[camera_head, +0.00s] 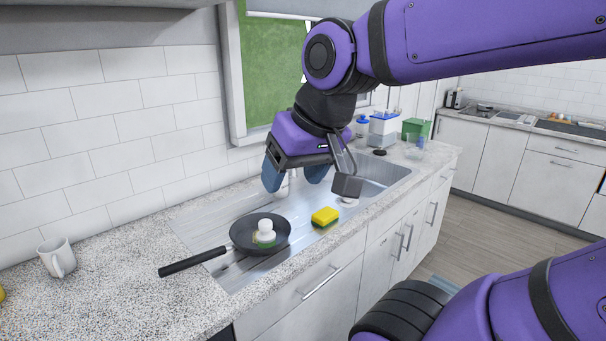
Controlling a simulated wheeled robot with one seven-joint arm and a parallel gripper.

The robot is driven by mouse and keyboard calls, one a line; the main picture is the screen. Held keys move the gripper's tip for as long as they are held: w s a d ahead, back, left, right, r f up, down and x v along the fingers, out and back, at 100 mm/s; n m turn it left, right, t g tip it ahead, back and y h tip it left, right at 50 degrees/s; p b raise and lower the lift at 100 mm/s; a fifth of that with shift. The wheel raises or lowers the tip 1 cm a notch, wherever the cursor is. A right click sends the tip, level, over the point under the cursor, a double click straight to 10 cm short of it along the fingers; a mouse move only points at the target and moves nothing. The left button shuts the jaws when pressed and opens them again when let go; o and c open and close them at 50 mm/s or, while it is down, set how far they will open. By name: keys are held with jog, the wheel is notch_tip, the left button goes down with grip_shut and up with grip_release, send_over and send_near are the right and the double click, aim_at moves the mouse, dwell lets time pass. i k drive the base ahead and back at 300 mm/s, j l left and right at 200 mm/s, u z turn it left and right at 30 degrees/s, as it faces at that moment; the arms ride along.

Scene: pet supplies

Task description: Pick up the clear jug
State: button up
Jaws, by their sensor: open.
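A small see-through vessel (414,149), which looks like the clear jug, stands at the far right end of the counter, in front of a green box. It is small in the view and its handle cannot be made out. My gripper (295,178) is over the sink unit, left of the vessel and well apart from it. Its blue fingers point down, spread open, with nothing held between them.
A black frying pan (244,237) with a white-topped brush (264,233) in it rests on the drainboard. A yellow sponge (325,216) lies beside it. A white mug (57,257) stands left. A blue-lidded bottle (362,127), white-and-blue container (383,128) and green box (416,128) stand beyond the sink.

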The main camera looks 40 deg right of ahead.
aim_at(415, 143)
jog(key=z, duration=1.9)
jog(key=i+l+u, duration=0.1)
jog(key=u, duration=0.4)
jog(key=i+l+u, duration=0.15)
jog(key=u, duration=0.3)
jog(key=i+l+u, duration=0.2)
jog(key=l, duration=0.3)
jog(key=i+l+u, duration=0.2)
jog(key=l, duration=0.3)
jog(key=l+u, duration=0.2)
jog(key=l, duration=0.3)
jog(key=i+l+u, duration=0.2)
jog(key=l, duration=1.25)
jog(key=i+l, duration=0.15)
jog(key=l, duration=0.8)
